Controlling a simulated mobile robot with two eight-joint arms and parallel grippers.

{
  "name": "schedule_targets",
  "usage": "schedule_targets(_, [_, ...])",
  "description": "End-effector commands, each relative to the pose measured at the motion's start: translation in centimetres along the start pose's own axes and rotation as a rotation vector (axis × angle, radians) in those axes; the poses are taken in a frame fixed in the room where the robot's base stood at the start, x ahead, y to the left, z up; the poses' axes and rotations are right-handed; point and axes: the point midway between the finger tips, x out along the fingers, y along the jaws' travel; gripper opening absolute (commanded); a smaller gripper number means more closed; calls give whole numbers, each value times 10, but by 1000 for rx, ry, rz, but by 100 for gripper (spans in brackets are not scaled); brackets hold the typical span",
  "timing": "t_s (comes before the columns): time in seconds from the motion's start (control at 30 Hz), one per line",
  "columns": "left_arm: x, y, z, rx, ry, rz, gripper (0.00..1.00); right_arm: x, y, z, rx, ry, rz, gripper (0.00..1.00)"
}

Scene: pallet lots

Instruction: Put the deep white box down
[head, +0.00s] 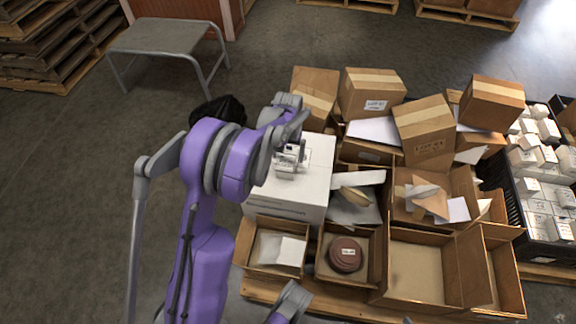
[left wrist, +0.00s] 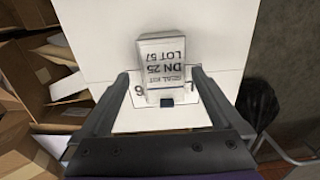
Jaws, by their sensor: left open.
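A small white box (left wrist: 163,65) with a printed label, partly reading DN 25 and LOT, is between the fingers of my left gripper (left wrist: 160,75). The fingers are open, one on each side of it, with gaps showing. The small box appears to stand on the flat top of a large white box (head: 315,165), which also shows in the left wrist view (left wrist: 225,30). In the head view my left gripper (head: 290,157) is over the large box's top and largely hides the small one. My right gripper cannot be made out.
Open cardboard boxes (head: 421,233) and closed cartons (head: 371,103) crowd the pallet to the right. A black crate (head: 530,215) of small white boxes stands at the far right. A grey table (head: 165,38) stands at the back left.

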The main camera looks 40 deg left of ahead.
Motion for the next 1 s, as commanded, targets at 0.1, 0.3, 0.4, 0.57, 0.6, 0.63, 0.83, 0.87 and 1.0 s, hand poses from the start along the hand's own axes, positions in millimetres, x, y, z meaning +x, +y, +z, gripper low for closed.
schedule_targets(0.1, [10, 0, -1, 0, 0, 0, 100, 4, 0, 1, 0, -1, 0, 100])
schedule_targets(0.3, [33, -3, -7, -1, 0, 0, 100, 14, 0, 3, 0, -4, 0, 100])
schedule_targets(0.4, [48, -4, -10, 0, 0, 0, 100, 19, 0, 5, 0, -5, 0, 100])
schedule_targets(0.57, [59, -4, -9, 0, 0, 0, 100, 22, 0, 5, 0, -5, 0, 100])
schedule_targets(0.6, [59, -4, -9, 0, 1, 0, 100, 21, 0, 5, 0, -5, 0, 100])
schedule_targets(0.63, [58, -4, -9, 0, 1, 0, 100, 21, 0, 5, 0, -5, 0, 100])
schedule_targets(0.83, [58, -4, -9, 0, 0, 0, 80, 21, 0, 5, 0, -5, 0, 100])
schedule_targets(0.87, [58, -4, -9, 0, 0, 0, 75, 21, 0, 5, 0, -5, 0, 100])
schedule_targets(1.0, [58, -4, -9, 0, 0, 0, 50, 21, 0, 5, 0, -5, 0, 100])
